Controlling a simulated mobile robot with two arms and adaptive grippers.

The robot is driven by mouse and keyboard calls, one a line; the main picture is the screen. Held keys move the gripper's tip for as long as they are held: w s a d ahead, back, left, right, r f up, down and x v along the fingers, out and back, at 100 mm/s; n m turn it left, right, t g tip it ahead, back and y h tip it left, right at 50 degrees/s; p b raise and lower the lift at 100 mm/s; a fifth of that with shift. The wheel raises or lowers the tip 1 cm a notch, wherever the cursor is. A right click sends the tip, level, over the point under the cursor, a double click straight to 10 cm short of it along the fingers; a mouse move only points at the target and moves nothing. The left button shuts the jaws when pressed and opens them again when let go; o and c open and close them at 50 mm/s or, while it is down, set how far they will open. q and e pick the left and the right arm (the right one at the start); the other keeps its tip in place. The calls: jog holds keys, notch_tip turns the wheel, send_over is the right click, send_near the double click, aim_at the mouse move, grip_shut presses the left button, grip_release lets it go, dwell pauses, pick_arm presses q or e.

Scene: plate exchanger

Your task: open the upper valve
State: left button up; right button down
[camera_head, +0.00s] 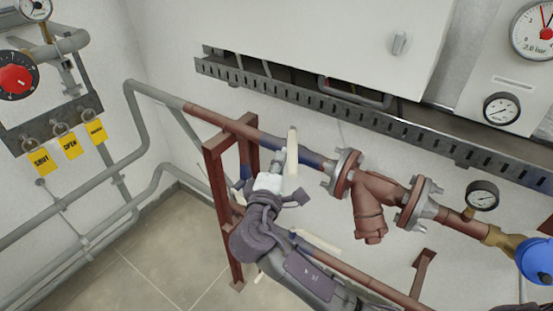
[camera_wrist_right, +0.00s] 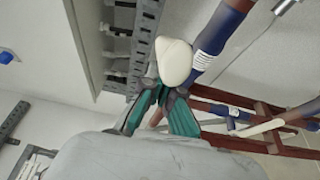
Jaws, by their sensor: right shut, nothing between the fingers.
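The upper valve sits on the upper red pipe, by a blue section (camera_head: 305,157). Its cream lever handle (camera_head: 292,152) stands roughly upright across the pipe. My right gripper (camera_head: 277,165) is shut and empty, close beside the handle on its left. In the right wrist view the rounded end of the cream handle (camera_wrist_right: 174,61) is right at the tips of my teal fingers (camera_wrist_right: 166,92). I cannot tell whether they touch it. The valve body is partly hidden by the gripper. My left gripper is not in view.
A second cream handle (camera_head: 315,242) is on the lower pipe, near my right forearm. A red frame (camera_head: 222,215) stands left of the gripper. A perforated cable tray (camera_head: 330,108) runs above. A flanged red strainer (camera_head: 370,205) is to the right.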

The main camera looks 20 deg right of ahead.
jog(key=shift+s+d, duration=0.15)
jog(key=shift+d, duration=0.05)
jog(key=shift+s+d+r+n+t+y+p, duration=0.1)
jog(key=shift+s+d+n+t+y+p, duration=0.25)
jog(key=shift+d+y, duration=0.25)
jog(key=shift+s+d+n+t+y+p, duration=0.15)
jog(key=shift+d+n+t+y+p, duration=0.2)
jog(key=shift+y, duration=0.35)
jog(key=d+n+t+y, duration=0.1)
jog(key=d+n+y, duration=0.5)
jog(key=d+y, duration=0.4)
jog(key=shift+w+d+n, duration=0.35)
jog(key=shift+d+n, duration=0.05)
jog(key=shift+d, duration=0.65)
